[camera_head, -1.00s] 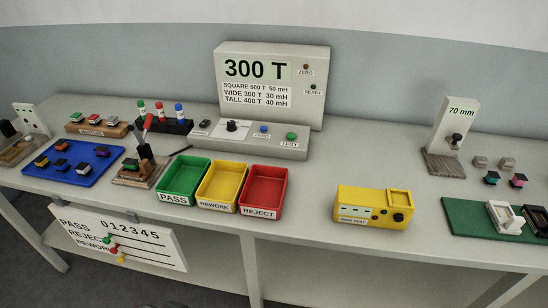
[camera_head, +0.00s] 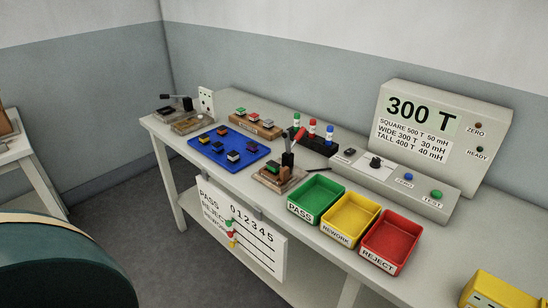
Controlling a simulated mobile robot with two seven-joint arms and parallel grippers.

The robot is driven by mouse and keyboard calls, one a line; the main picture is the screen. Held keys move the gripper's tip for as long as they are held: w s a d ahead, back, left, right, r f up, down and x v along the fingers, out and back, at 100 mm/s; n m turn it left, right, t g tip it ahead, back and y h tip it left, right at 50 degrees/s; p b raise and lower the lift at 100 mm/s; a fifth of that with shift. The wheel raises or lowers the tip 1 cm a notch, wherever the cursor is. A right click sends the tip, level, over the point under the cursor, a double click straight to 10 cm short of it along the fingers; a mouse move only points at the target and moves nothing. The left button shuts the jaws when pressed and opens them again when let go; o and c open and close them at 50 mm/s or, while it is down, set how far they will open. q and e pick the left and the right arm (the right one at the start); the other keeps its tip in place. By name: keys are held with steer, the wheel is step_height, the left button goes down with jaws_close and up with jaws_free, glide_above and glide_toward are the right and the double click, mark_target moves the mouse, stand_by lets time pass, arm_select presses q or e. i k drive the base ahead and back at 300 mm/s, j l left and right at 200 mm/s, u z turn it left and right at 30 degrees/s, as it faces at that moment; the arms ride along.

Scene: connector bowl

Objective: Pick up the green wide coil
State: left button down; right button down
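Neither of my grippers is in view. A small green-topped part (camera_head: 240,111) sits at the left end of a wooden rack (camera_head: 243,126), beside a red-topped and a pale-topped part. Another part with a greenish top (camera_head: 270,171) sits in a wooden fixture with a lever, left of the green PASS bin. The blue tray (camera_head: 240,137) holds several small dark coils with yellowish, orange or pale tops. They are too small to tell which is the green wide coil.
PASS (camera_head: 318,190), REWORK (camera_head: 350,212) and REJECT (camera_head: 389,237) bins stand empty along the front edge. The 300 T meter (camera_head: 440,125) stands behind. A yellow box (camera_head: 495,290) is at lower right. A large dark green rounded object (camera_head: 65,265) fills the lower left.

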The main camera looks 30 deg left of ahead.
mark_target(273, 167)
steer(key=u, duration=1)
